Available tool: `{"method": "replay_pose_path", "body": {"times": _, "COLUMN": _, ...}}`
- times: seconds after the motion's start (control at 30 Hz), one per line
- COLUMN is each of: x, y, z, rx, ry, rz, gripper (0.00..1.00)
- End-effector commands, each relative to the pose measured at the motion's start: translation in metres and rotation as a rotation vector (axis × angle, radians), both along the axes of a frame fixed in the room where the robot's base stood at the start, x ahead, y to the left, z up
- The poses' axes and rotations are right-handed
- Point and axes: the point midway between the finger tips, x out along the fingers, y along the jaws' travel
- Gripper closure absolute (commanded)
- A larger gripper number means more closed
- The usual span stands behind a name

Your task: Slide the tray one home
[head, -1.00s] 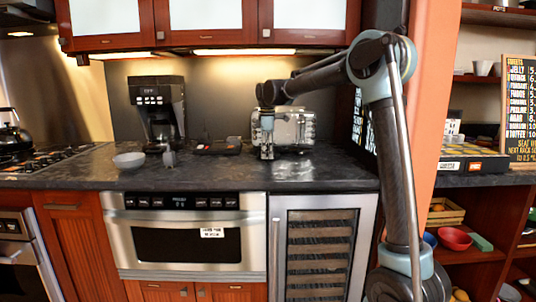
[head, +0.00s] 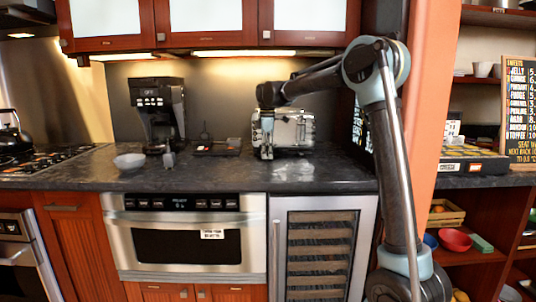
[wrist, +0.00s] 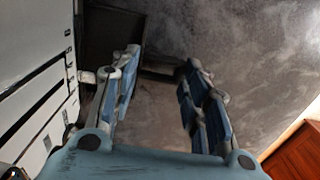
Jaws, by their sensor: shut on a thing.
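A silver toaster oven (head: 292,130) stands on the dark counter at the back, to the left of my upper arm. My gripper (head: 267,153) is at its left front in the head view, pointing down. In the wrist view, the fingers of my gripper (wrist: 160,78) stand apart, with a dark edge (wrist: 162,72) between and beyond their tips. I cannot tell for sure whether this edge is tray one. The oven's pale panel with buttons (wrist: 40,85) is close to the left finger. The oven's inside and most of the tray are hidden.
The dark counter (head: 110,180) is clear in front of the oven. A coffee maker (head: 158,110), a white bowl (head: 130,160) and a flat black item (head: 217,149) stand to the left. Cabinets (head: 205,22) hang above. An orange wall edge (head: 437,90) is at the right.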

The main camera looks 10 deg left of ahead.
Motion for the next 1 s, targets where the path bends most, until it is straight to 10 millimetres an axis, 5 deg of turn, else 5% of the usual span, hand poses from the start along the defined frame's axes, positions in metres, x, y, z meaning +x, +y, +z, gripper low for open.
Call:
{"method": "replay_pose_path", "body": {"times": 0.17, "x": 0.005, "y": 0.001, "z": 0.0, "rx": 0.0, "ry": 0.0, "rz": 0.0, "gripper": 1.0}}
{"method": "replay_pose_path", "body": {"times": 0.2, "x": 0.006, "y": 0.001, "z": 0.0, "rx": 0.0, "ry": 0.0, "rz": 0.0, "gripper": 0.54}}
{"method": "replay_pose_path", "body": {"times": 0.3, "x": 0.005, "y": 0.001, "z": 0.0, "rx": 0.0, "ry": 0.0, "rz": 0.0, "gripper": 0.35}}
{"method": "replay_pose_path", "body": {"times": 1.0, "x": -0.007, "y": 0.003, "z": 0.003, "rx": 0.0, "ry": 0.0, "rz": 0.001, "gripper": 0.35}}
